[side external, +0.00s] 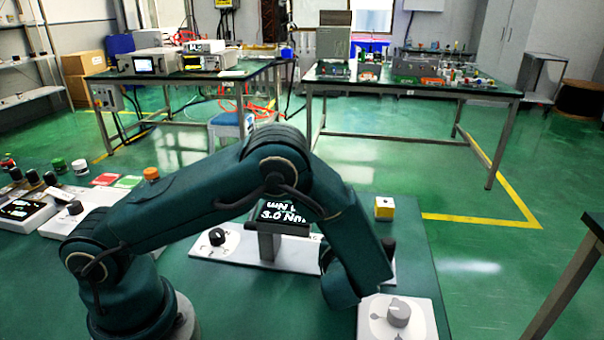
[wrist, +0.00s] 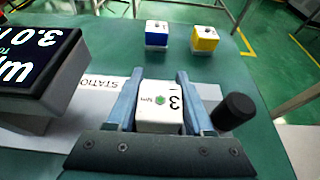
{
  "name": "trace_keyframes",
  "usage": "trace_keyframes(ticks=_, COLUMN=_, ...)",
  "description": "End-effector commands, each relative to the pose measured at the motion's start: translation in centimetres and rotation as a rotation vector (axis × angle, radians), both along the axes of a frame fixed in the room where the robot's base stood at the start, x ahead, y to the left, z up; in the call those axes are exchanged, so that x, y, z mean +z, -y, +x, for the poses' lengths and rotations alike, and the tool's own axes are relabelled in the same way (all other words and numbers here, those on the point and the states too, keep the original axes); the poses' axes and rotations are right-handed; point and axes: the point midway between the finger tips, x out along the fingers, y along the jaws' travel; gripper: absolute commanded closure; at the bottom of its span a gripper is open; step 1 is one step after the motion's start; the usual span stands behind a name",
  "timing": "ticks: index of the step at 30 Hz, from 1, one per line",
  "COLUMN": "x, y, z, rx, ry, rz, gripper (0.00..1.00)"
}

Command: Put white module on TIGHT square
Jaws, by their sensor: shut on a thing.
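The white module (wrist: 158,122), a small cube with a 3 and a green mark on its top, is between the two blue-grey fingers of my gripper (wrist: 160,100) in the wrist view. My gripper is shut on it, over or at the white station panel; I cannot tell whether the module touches the panel. In the side view my arm hides the module and the fingers. A red square (side external: 107,180) and a green square (side external: 128,182) lie at the left of the table in the side view. No TIGHT label is readable.
The display (wrist: 35,60) stands left of my gripper and a black knob (wrist: 234,110) close on its right. A blue module (wrist: 157,35) and a yellow module (wrist: 205,39) lie beyond. A control box with a grey knob (side external: 398,312) is front right.

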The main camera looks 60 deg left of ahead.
Motion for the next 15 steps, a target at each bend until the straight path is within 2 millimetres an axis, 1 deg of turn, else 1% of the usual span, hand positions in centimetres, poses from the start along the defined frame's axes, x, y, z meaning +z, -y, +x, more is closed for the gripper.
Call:
trace_keyframes(ticks=7, x=0.00, y=0.00, z=0.01, rx=0.000, ry=0.001, rz=0.001, gripper=1.00)
trace_keyframes(ticks=12, x=-0.47, y=0.00, z=0.01, rx=-0.001, ry=-0.001, rz=0.002, gripper=1.00)
trace_keyframes(ticks=13, x=-0.47, y=0.00, z=0.01, rx=0.000, ry=-0.001, rz=0.001, gripper=0.40)
trace_keyframes(ticks=15, x=-0.45, y=0.00, z=0.01, rx=0.000, ry=-0.001, rz=0.001, gripper=0.18)
